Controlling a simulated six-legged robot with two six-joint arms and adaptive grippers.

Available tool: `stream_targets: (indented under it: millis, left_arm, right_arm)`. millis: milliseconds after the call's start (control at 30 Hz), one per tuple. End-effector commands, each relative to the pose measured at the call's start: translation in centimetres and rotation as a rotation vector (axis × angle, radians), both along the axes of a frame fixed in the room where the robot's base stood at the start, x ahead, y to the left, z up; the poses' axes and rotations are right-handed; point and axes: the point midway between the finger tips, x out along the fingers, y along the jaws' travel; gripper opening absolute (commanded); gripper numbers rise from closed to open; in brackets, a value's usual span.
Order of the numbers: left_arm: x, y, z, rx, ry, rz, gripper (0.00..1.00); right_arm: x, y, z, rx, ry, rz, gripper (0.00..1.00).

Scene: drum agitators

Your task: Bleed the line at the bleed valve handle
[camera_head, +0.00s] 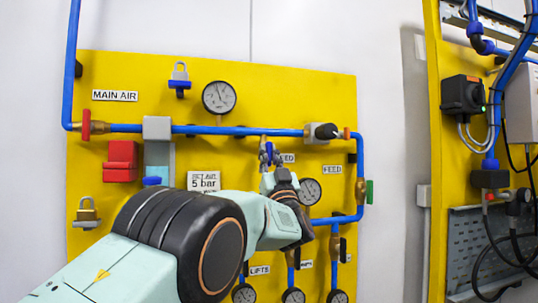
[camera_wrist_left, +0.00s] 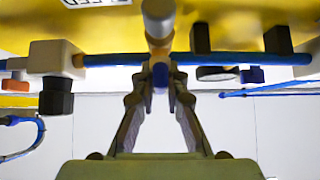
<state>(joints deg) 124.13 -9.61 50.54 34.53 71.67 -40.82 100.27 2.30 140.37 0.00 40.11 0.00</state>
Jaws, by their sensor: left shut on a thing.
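The bleed valve handle is a small blue piece (camera_head: 268,148) below the main blue pipe, on a short metal stem. My left gripper (camera_head: 271,160) reaches up to it from below, and its fingers are shut on it. In the left wrist view the blue handle (camera_wrist_left: 160,76) sits between the two fingertips of the left gripper (camera_wrist_left: 160,84), under the pale round stem (camera_wrist_left: 158,22). The fingers hide part of the handle. My right gripper is in neither view.
The blue main pipe (camera_head: 220,130) runs across just above my gripper. A black knob (camera_head: 327,131) is close on the right, and gauges (camera_head: 310,191) sit close by. A red valve handle (camera_head: 86,124), red box (camera_head: 122,161) and padlock (camera_head: 87,213) are on the left of the yellow board (camera_head: 290,90).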

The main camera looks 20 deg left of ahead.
Motion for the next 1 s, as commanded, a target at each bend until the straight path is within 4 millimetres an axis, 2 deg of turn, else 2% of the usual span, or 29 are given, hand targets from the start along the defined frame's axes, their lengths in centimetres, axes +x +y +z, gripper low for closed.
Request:
stream_targets:
  millis: [33,467,500,767,1000]
  left_arm:
    - [-0.16,0.11,0.66,-0.006,-0.015,0.000,0.00]
    - [-0.19,0.16,0.76,-0.013,-0.021,0.001,0.00]
    - [-0.20,0.16,0.77,-0.013,-0.021,0.001,0.13]
    - [-0.11,0.09,0.42,-0.012,-0.015,0.001,0.35]
    - [-0.06,0.04,0.24,-0.012,-0.012,0.001,0.35]
  right_arm:
    - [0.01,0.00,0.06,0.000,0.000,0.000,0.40]
    - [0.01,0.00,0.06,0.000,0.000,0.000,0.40]
    - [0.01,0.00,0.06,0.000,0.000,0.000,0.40]
    - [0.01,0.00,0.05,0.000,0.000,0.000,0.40]
    - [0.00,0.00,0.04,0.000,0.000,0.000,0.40]
